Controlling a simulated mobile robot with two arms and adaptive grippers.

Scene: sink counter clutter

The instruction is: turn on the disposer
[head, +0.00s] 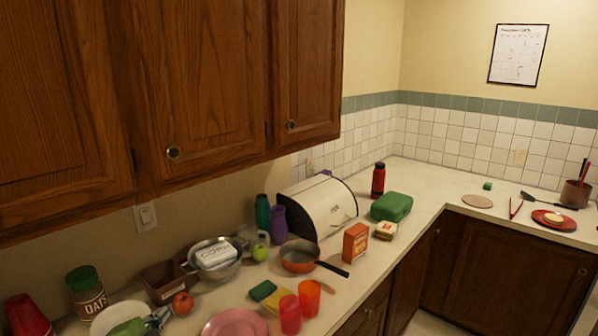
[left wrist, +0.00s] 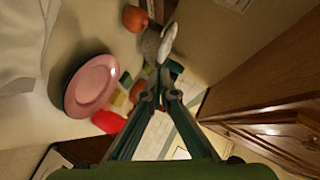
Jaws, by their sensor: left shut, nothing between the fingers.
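A light switch plate (head: 145,216) is on the wall under the upper cabinets at the left in the head view; its rocker's position is too small to tell. A pale wall plate at the top of the left wrist view (left wrist: 234,4) may be the same one. My left gripper (head: 161,317) is low at the bottom left of the head view, over the counter near the red apple, below and apart from the switch plate. In the left wrist view its fingers (left wrist: 160,80) meet and are shut, with nothing held. My right gripper is not in view.
A colander (head: 216,258), brown box (head: 163,283), red apple (head: 182,303), oats jar (head: 86,290) and pink plate (head: 236,325) crowd the counter. Red and orange cups stand in front. The upper cabinets (head: 200,90) overhang the wall. Open air lies between the colander and switch plate.

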